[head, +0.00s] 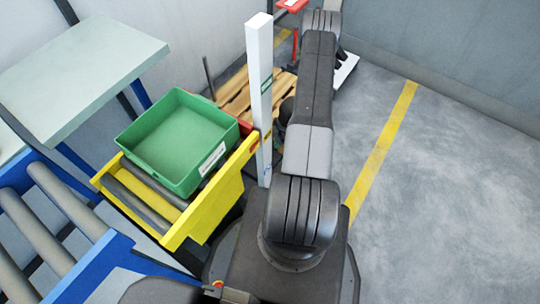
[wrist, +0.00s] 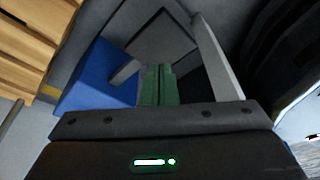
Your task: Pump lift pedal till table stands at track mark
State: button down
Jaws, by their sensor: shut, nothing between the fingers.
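The lift table has a yellow frame (head: 215,205) with grey rollers and carries a green bin (head: 178,140). A white post (head: 258,60) stands at its right corner. A green mark (head: 266,84) shows on the post, above a small red piece (head: 254,140) at the table's corner. In the wrist view my gripper (wrist: 156,70) has its green fingers together, with nothing between them. A dark grey plate (wrist: 165,35), perhaps the pedal, lies just beyond the fingertips; I cannot tell whether they touch. My arm hides the gripper in the head view.
A blue-framed roller track (head: 45,215) lies left of the lift table. A pale side table (head: 80,75) stands behind it. A wooden pallet (head: 235,95) is behind the post. A blue block (wrist: 95,80) is left of my fingers. Grey floor (head: 450,190) is open to the right.

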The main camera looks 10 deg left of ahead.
aim_at(273, 156)
jog(key=shift+b+x, duration=3.15)
jog(key=shift+x, duration=0.3)
